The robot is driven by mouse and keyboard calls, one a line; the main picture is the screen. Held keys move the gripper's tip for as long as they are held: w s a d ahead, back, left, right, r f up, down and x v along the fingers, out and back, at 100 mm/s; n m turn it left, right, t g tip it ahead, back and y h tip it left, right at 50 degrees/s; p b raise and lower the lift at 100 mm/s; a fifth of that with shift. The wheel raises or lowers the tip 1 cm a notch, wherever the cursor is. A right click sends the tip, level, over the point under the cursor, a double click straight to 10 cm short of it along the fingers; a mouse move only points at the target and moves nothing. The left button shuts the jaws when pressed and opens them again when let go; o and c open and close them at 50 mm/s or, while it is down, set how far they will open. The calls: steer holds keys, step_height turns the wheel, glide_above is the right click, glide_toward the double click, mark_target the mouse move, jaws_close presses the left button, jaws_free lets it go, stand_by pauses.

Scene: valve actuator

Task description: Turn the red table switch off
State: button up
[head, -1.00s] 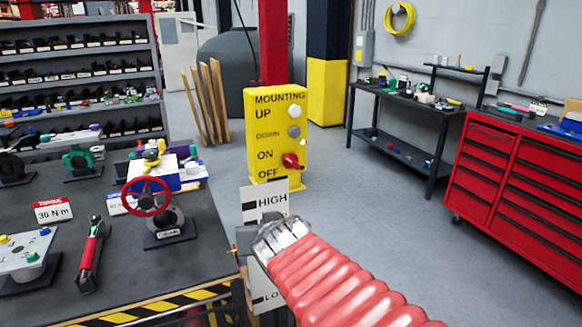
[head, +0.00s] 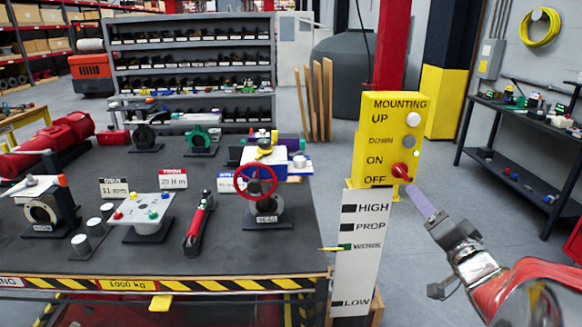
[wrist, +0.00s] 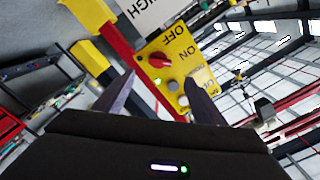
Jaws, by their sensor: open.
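The red table switch (head: 401,171) is a knob on the yellow control box (head: 386,110), beside the ON and OFF labels; I cannot tell its exact setting. A small green light (wrist: 157,82) shows on the box in the wrist view. My gripper (head: 418,199) is just below and right of the switch in the head view, its fingertips close to it. In the wrist view my gripper (wrist: 162,84) is open and empty, with one dark finger on each side. The red switch (wrist: 158,60) shows between and beyond the fingertips; I see no contact.
The box also has a white UP button (head: 413,118) and a grey DOWN button (head: 409,141) above the switch. A white HIGH/LOW sign (head: 357,275) stands below the box. The workbench (head: 130,262) with tools is at left. Grey floor lies open behind the box.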

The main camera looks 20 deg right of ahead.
mark_target(403, 175)
stand_by(0.4)
steer(key=x, duration=1.3)
steer(key=shift+w+d, duration=0.1)
steer(key=shift+w, duration=0.25)
steer(key=c, duration=0.9)
steer(key=shift+d, duration=0.25)
steer(key=shift+c, duration=0.8)
steer(key=shift+s+a, duration=0.1)
